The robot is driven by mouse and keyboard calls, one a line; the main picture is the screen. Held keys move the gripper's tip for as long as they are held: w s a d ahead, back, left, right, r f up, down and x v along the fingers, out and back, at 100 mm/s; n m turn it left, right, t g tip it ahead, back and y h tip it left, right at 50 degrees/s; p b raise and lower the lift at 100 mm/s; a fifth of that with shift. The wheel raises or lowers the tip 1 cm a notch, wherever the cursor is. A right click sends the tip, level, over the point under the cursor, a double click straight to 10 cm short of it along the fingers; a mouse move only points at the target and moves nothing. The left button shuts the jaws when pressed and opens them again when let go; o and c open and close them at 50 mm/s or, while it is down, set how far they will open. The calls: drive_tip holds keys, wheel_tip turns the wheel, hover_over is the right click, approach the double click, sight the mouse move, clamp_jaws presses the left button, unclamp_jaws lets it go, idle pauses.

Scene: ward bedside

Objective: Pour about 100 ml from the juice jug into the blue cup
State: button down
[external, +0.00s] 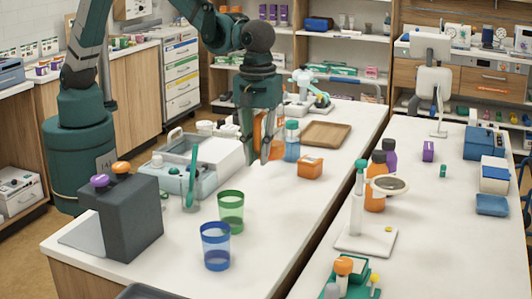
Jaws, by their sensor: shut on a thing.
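The blue cup (216,247) is a see-through tumbler standing upright near the front of the left table. My gripper (257,152) points down over the middle of that table, behind and to the right of the cup. It is shut on an orange container, which I take to be the juice jug (258,130). The fingers hide much of the jug, so its spout, handle and fill level cannot be made out. I cannot tell whether its base touches the table.
A green tumbler (231,211) stands just behind the blue cup. A dark grey block (130,218) with capped items is to the left. The table right of the cups is clear.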

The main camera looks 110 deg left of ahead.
drive_tip(key=s+d+m+b, duration=0.1)
drive_tip(key=s+d+m, duration=0.3)
drive_tip(key=d, duration=1.9)
drive_tip(key=s+d+m, duration=0.1)
drive_tip(key=s+d, duration=0.4)
drive_tip(key=d, duration=1.7)
wheel_tip(320, 180, down, 8)
drive_tip(key=shift+r, duration=0.15)
drive_tip(key=shift+s+d, duration=0.1)
drive_tip(key=shift+r+h, duration=0.1)
drive_tip(key=shift+h, duration=0.2)
